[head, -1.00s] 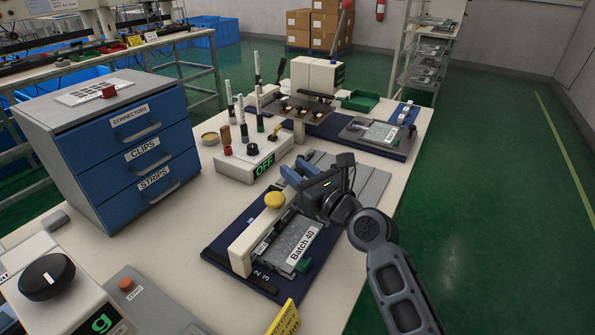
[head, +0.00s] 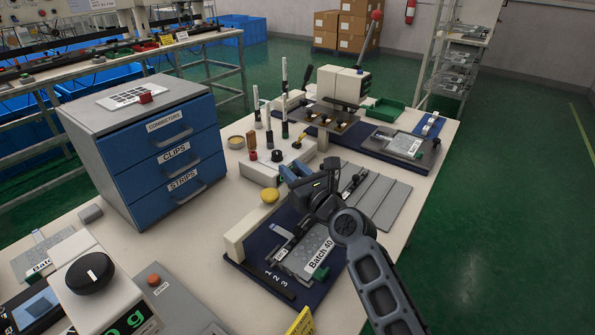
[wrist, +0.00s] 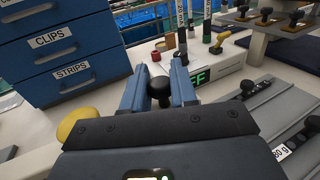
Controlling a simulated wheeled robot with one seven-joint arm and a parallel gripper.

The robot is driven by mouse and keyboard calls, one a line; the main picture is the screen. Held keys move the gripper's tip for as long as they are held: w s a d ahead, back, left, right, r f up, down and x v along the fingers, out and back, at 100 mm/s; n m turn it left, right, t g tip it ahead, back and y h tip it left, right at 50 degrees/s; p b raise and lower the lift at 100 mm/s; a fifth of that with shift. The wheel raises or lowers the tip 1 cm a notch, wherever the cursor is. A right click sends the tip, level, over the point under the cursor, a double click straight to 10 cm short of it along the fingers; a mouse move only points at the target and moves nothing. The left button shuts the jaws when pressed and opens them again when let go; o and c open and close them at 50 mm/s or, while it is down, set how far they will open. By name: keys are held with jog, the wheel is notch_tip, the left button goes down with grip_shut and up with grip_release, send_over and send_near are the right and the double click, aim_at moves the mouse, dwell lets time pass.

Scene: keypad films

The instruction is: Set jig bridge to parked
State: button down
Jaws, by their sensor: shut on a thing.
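The jig has a dark blue base (head: 241,262) with a cream beam (head: 240,240) along its left side, which I take to be the bridge. A yellow knob (head: 270,195) stands at the beam's far end and shows at the lower left of the wrist view (wrist: 78,126). A grey plate labelled Batch 40 (head: 312,262) lies on the base. My gripper (head: 293,172) is beyond the yellow knob, apart from it. In the wrist view its blue fingers are shut on a black knob (wrist: 159,90).
A control box (head: 262,172) with a partly hidden green display stands just behind my gripper. A grey grooved tray (head: 385,200) with black-knobbed weights is to the right. The blue drawer cabinet (head: 160,135) is left.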

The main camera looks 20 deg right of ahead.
jog(key=c, duration=1)
grip_release()
jog(key=shift+w+a+r, duration=0.15)
jog(key=shift+r, duration=0.05)
jog(key=v, duration=0.7)
jog(key=shift+s, duration=0.4)
